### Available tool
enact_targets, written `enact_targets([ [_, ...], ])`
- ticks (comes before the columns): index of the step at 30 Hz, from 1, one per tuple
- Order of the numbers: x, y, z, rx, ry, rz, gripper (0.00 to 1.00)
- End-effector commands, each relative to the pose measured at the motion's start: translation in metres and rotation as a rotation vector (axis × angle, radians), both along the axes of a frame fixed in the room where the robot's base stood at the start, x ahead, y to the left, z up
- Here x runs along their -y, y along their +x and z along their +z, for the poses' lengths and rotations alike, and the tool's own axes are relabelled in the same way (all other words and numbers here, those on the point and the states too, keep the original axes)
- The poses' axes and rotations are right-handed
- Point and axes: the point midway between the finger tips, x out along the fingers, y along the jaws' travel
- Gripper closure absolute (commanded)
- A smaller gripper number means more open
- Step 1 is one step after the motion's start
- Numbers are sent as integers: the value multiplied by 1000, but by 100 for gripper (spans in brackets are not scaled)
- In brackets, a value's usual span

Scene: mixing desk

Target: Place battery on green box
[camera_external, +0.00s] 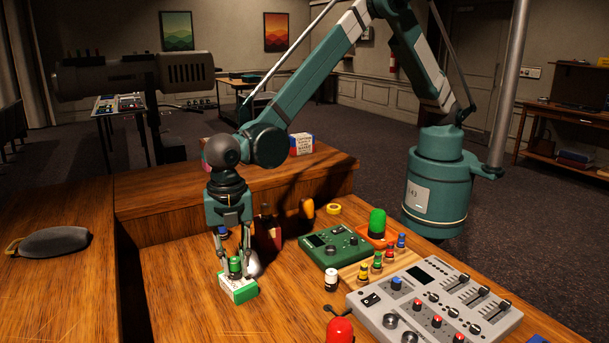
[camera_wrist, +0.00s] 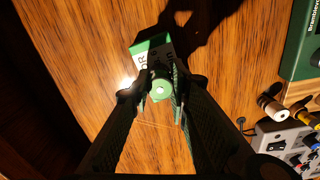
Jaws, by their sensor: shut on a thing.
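The green battery (camera_external: 235,265) is upright between my gripper's fingers (camera_external: 234,262), which are shut on it. In the wrist view the battery's round end (camera_wrist: 160,90) shows between the dark fingertips (camera_wrist: 160,97). The green and white box (camera_external: 240,291) lies on the desk directly below the battery. In the wrist view the box (camera_wrist: 150,52) is partly hidden by the fingers and the battery. The battery's lower end appears at the box top; I cannot tell whether they touch.
A green device (camera_external: 334,248) and a grey mixing console (camera_external: 435,305) stand to the right. Several coloured batteries (camera_external: 377,262) stand between them, with a white one (camera_external: 331,280) nearer. A bright rounded object (camera_external: 255,265) is just behind the gripper. The desk in front of the box is clear.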

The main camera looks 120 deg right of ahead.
Motion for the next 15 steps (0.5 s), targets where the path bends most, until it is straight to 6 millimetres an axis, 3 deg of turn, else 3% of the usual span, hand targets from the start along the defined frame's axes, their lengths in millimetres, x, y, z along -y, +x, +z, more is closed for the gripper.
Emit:
enact_targets([
  [2, 0, 0, -3, 0, 0, 0, 95],
  [3, 0, 0, -2, 0, 0, 0, 77],
  [6, 0, 0, -2, 0, 0, 0, 66],
  [15, 0, 0, -2, 0, 0, 0, 66],
])
